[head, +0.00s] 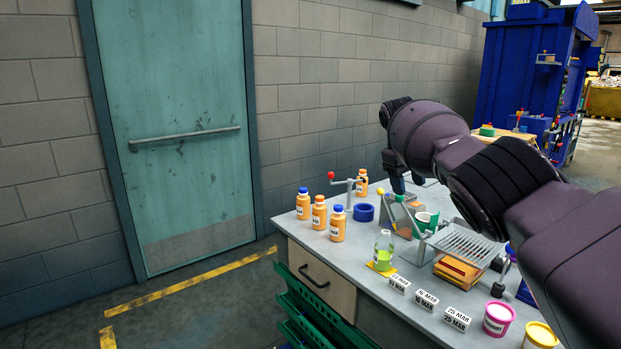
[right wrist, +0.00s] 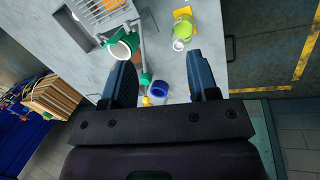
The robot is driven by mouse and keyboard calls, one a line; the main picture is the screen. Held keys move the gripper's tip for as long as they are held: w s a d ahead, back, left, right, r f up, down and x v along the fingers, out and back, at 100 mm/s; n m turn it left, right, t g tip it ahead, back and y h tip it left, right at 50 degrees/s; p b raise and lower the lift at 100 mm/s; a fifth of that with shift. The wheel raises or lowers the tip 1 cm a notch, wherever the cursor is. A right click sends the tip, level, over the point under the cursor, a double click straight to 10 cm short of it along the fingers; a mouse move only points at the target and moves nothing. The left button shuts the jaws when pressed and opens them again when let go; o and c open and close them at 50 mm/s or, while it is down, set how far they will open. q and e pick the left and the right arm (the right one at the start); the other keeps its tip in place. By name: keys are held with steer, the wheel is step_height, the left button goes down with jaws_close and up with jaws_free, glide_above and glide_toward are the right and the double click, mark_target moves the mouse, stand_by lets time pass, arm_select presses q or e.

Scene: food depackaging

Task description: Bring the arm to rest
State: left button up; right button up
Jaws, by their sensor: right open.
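My right arm comes in from the right in the head view and reaches over the workbench (head: 350,264). My right gripper (head: 402,184) points down over the far part of the bench, partly hidden by the arm. In the right wrist view its two fingers (right wrist: 162,82) stand wide apart with nothing held between them. A blue ring (right wrist: 160,89) and a yellow knob (right wrist: 147,101) show in the gap, lower on the bench. My left gripper does not show in either view.
Orange bottles (head: 319,213) stand at the bench's left edge near a red-knobbed lever (head: 331,175). A green-filled bottle (head: 384,249), a wire rack (head: 466,244), date blocks (head: 427,300) and a pink tub (head: 498,318) are nearer. A teal door (head: 180,90) is behind; floor at left is clear.

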steer(key=w+a+r+n+t+y, duration=0.2)
steer(key=w+a+r+t, duration=0.8)
steer(key=a+t, duration=0.1)
steer(key=s+a+f+t+y, duration=0.2)
steer(key=s+f+t+y, duration=0.4)
steer(key=f, duration=0.7)
steer(key=s+d+f+m+g+h, duration=0.1)
steer(key=s+d+f, duration=0.4)
steer(key=s+f, duration=0.8)
steer(key=s+d+f+m+g+h, duration=0.2)
steer(key=s+d+f, duration=0.4)
steer(key=s+f, duration=0.7)
steer(key=s+d+f+m+g+h, duration=0.2)
steer(key=s+d+f, duration=0.4)
steer(key=s+f, duration=0.7)
steer(key=s+g, duration=0.1)
steer(key=s, duration=1.1)
steer(key=shift+d+f+m, duration=0.15)
steer(key=shift+f+m, duration=0.2)
steer(key=shift+m, duration=0.05)
steer(key=shift+s, duration=0.1)
